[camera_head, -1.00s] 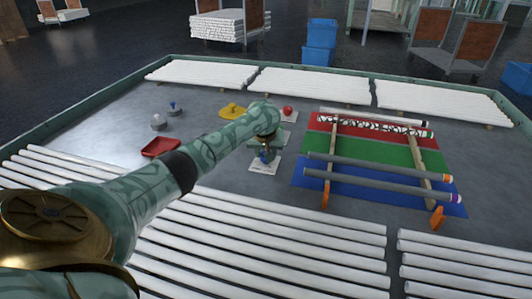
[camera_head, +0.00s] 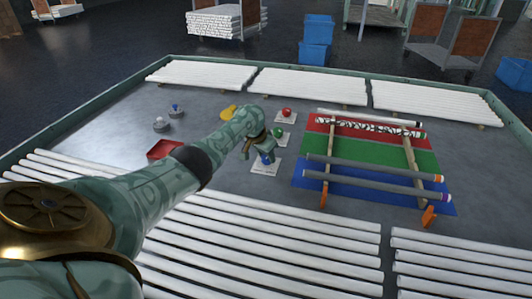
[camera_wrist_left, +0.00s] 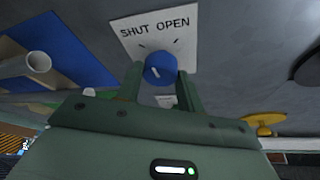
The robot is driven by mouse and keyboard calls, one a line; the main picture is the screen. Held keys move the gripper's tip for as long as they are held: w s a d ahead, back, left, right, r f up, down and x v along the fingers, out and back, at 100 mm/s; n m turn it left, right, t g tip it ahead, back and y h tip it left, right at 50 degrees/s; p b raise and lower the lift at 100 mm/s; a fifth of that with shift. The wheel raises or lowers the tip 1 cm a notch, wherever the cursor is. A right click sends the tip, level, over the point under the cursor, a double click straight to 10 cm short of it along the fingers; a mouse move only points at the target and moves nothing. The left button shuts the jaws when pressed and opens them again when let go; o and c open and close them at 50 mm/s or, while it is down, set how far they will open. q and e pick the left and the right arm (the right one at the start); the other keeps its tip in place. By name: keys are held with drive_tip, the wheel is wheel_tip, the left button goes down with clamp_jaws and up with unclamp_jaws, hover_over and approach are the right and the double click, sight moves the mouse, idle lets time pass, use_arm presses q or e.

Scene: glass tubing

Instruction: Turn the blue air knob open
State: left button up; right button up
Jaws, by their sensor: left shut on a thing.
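The blue air knob (camera_wrist_left: 160,69) is in front of a white plate (camera_wrist_left: 150,35) marked SHUT on the left and OPEN on the right in the wrist view. A short pale mark shows on its face, but where it points is hard to tell. My left gripper (camera_wrist_left: 162,78) is shut on the knob, one finger on each side. In the head view my left gripper (camera_head: 262,155) is over the knob (camera_head: 267,160), whose white plate (camera_head: 262,170) shows around it. My right gripper is not in view.
A green knob (camera_head: 278,132) and a red knob (camera_head: 287,112) stand close behind on white plates. To the right, tubes lie across a rack over a red, green and blue mat (camera_head: 390,151). A red tray (camera_head: 164,149) lies left, and white tubes (camera_head: 250,226) fill the front.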

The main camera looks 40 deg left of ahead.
use_arm(q)
drive_tip(key=m, duration=0.1)
drive_tip(key=m+h+b, duration=0.1)
drive_tip(key=m, duration=0.1)
drive_tip(key=shift+f, duration=0.3)
drive_tip(key=m+h+b, duration=0.1)
drive_tip(key=m+b, duration=0.1)
drive_tip(key=shift+a+f+m+g+b, duration=0.1)
drive_tip(key=shift+m+g+b, duration=0.2)
drive_tip(key=m+h+b, duration=0.1)
drive_tip(key=m+b, duration=0.1)
drive_tip(key=m, duration=0.1)
drive_tip(key=shift+g+b, duration=0.4)
drive_tip(key=shift+a+r+m+h+b, duration=0.1)
drive_tip(key=shift+r+m+h+b, duration=0.15)
drive_tip(key=shift+m+b, duration=0.7)
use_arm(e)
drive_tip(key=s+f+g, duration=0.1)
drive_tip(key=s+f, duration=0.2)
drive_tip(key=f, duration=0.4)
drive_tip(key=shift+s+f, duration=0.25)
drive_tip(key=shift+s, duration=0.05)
use_arm(q)
drive_tip(key=o, duration=1)
drive_tip(key=shift+w, duration=0.1)
drive_tip(key=shift+r, duration=0.1)
